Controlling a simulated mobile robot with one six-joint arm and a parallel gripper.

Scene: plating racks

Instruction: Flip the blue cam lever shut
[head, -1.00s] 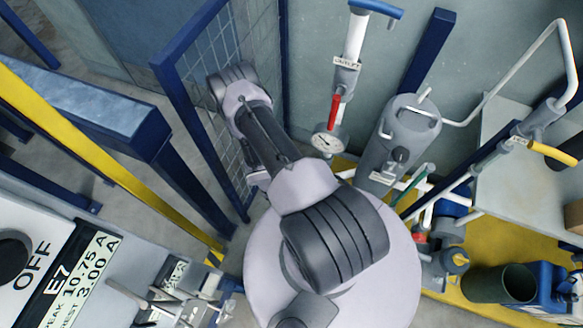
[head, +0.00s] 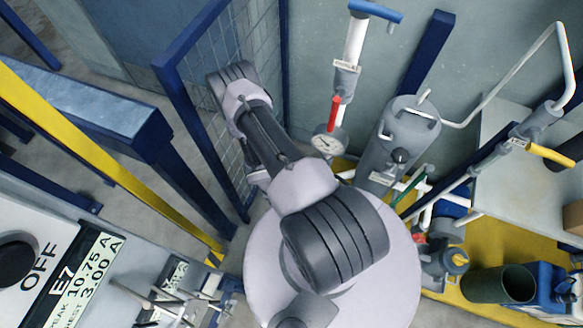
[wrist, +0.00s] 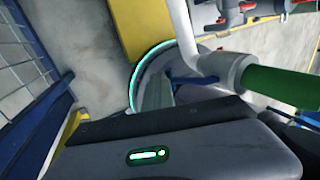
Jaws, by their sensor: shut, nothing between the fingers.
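I cannot make out the blue cam lever for certain. In the head view a blue handle (head: 376,11) tops the white upright pipe at the back. In the wrist view a small blue piece (wrist: 190,79) shows beside a white pipe, partly hidden; I cannot tell whether it is the lever. My gripper (wrist: 165,118) fills the bottom of the wrist view as a grey body with a green light and a dark front edge. It is shut and empty, below the white pipe in the picture. In the head view my own arm hides it.
A green sleeve (wrist: 282,88) on the white pipe is close at the right of the wrist view. A blue-framed mesh fence (head: 215,100) stands left of my arm. A grey tank (head: 398,145) and a gauge (head: 327,142) are to its right.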

